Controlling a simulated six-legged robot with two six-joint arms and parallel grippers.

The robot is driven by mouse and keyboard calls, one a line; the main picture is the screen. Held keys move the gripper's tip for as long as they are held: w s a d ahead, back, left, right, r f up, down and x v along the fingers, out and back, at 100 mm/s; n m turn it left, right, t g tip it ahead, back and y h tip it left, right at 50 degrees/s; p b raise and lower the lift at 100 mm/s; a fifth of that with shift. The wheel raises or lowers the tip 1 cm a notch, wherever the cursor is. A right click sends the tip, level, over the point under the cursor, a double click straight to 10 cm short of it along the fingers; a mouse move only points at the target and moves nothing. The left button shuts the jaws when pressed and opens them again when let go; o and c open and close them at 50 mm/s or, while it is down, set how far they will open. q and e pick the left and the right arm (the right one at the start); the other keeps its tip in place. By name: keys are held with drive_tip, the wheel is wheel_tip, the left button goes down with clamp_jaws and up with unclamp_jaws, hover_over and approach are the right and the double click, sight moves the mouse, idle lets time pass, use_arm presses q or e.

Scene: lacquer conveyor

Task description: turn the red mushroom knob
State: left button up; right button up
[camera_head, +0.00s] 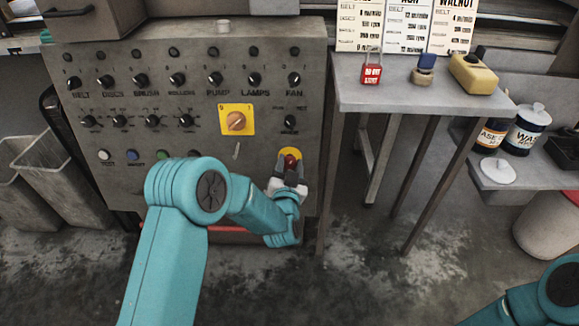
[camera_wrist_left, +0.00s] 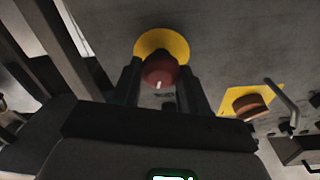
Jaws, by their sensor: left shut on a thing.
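The red mushroom knob (camera_head: 290,160) sits on a round yellow plate (camera_head: 290,153) at the lower right of the grey control panel (camera_head: 150,60). My left gripper (camera_head: 289,165) reaches the knob from below and is shut on it. In the left wrist view the red knob (camera_wrist_left: 160,72) is between the two dark fingers, with the yellow plate (camera_wrist_left: 162,42) behind it. A small pale mark shows on the knob's face. My right gripper is out of view; only part of my right arm shows at the lower right in the head view.
An orange-brown rotary switch (camera_head: 236,121) on a yellow square is up and left of the knob. Rows of black knobs cover the panel. A grey table (camera_head: 400,97) with a red padlock (camera_head: 372,73) stands close on the right. Grey bins (camera_head: 60,185) stand at left.

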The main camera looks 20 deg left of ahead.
use_arm(q)
drive_tip(key=shift+m+h, duration=0.5)
drive_tip(key=shift+m, duration=1.2)
drive_tip(key=o, duration=1)
drive_tip(key=shift+o, duration=0.2)
drive_tip(key=s+d+p, duration=0.2)
drive_tip(key=s, duration=1.4)
drive_tip(key=shift+d+r, duration=0.3)
drive_tip(key=shift+d, duration=0.1)
